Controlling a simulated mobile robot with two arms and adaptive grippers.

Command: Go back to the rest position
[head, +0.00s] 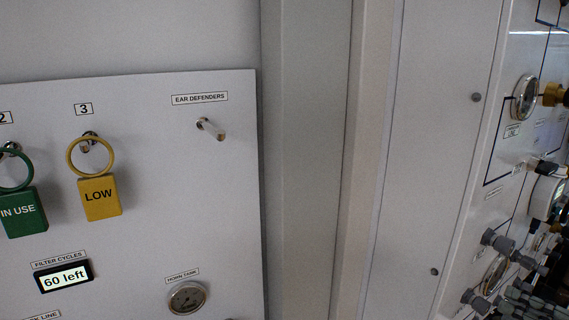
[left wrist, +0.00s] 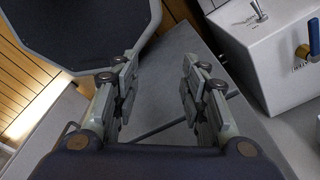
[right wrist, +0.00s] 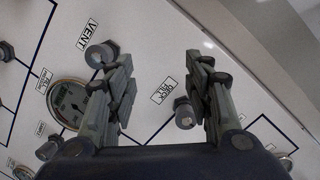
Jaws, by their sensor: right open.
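My right gripper (right wrist: 165,80) is open in the right wrist view, its fingers spread in front of a white panel. Between the fingers I see a knob (right wrist: 183,113) beside a DECK FILL label; the fingers do not close on it, and I cannot tell the distance to it. My left gripper (left wrist: 158,82) is open and empty in the left wrist view, above a grey surface (left wrist: 180,50). The left gripper is not in the head view. Grey parts crowd the head view's lower right corner, where gripper and panel fittings are hard to tell apart.
The head view shows a board with a green IN USE tag (head: 22,212), a yellow LOW tag (head: 100,197) and a bare EAR DEFENDERS peg (head: 212,129). A gauge (right wrist: 68,103) and VENT knob (right wrist: 101,54) flank my right gripper's left finger. A white box (left wrist: 270,50) stands right of my left gripper.

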